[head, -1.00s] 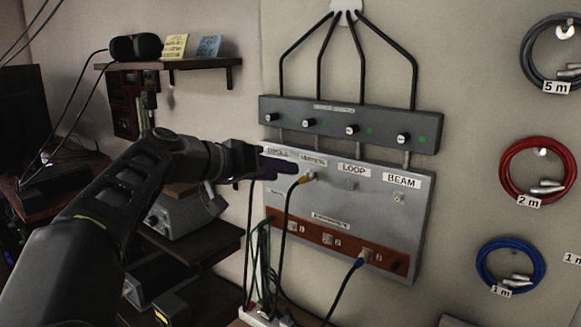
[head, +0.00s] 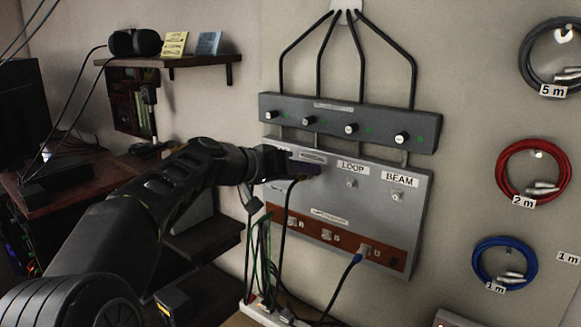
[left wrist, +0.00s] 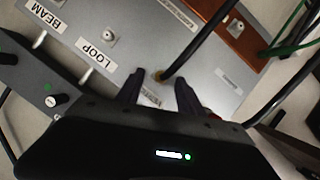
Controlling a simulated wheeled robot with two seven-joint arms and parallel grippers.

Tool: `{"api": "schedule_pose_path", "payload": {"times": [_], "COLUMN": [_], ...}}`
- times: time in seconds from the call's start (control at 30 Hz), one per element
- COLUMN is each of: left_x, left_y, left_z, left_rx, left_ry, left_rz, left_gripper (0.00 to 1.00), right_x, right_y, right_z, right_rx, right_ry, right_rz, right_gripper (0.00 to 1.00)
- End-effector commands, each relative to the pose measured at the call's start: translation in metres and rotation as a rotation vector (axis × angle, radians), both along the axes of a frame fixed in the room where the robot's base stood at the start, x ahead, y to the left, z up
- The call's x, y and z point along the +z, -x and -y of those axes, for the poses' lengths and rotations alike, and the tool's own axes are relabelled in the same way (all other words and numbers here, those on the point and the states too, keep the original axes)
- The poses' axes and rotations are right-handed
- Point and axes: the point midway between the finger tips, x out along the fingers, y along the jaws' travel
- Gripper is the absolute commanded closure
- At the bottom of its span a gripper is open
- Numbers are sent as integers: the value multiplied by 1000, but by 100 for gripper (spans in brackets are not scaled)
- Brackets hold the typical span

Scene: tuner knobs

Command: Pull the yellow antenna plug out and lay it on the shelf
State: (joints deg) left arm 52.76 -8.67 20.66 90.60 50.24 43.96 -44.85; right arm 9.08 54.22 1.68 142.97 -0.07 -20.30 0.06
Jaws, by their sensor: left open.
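The yellow antenna plug (left wrist: 158,76) sits in the grey antenna panel (head: 385,222), with its black cable leading away; in the head view my gripper hides the plug. My left gripper (head: 308,165) is at the panel, over the upper sockets left of the LOOP label. In the left wrist view its two fingers (left wrist: 159,88) are apart, one on each side of the plug's place, with nothing clamped. I cannot tell how deep the plug lies between them. The wall shelf (head: 205,62) is at the upper left. My right gripper is not in view.
A black knob unit (head: 380,122) is mounted above the panel. A blue plug (head: 357,257) with its cable sits in the brown lower strip (head: 310,234). Dark glasses-like gear (head: 133,43) and yellow and blue notes occupy the shelf. Coiled cables hang at right.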

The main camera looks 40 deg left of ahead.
Motion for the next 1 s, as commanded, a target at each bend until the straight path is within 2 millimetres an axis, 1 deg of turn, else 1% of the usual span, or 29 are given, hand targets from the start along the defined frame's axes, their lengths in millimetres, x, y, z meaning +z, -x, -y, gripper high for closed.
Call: {"api": "schedule_pose_path", "payload": {"times": [0.27,0.37,0.8,0.83,1.0], "left_x": [-1,-1,-1,-1,-1], "left_y": [-2,-2,-2,-2,-2], "left_z": [0,0,0,0,0], "left_rx": [0,0,0,0,0], "left_ry": [-1,-1,-1,-1,-1], "left_rz": [1,1,1,1,1], "left_gripper": [56,63,99,100,100], "right_x": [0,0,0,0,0], "right_y": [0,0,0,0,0], "right_z": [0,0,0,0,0], "right_rx": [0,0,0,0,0], "right_ry": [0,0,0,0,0], "right_rz": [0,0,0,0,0], "right_gripper": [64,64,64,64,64]}}
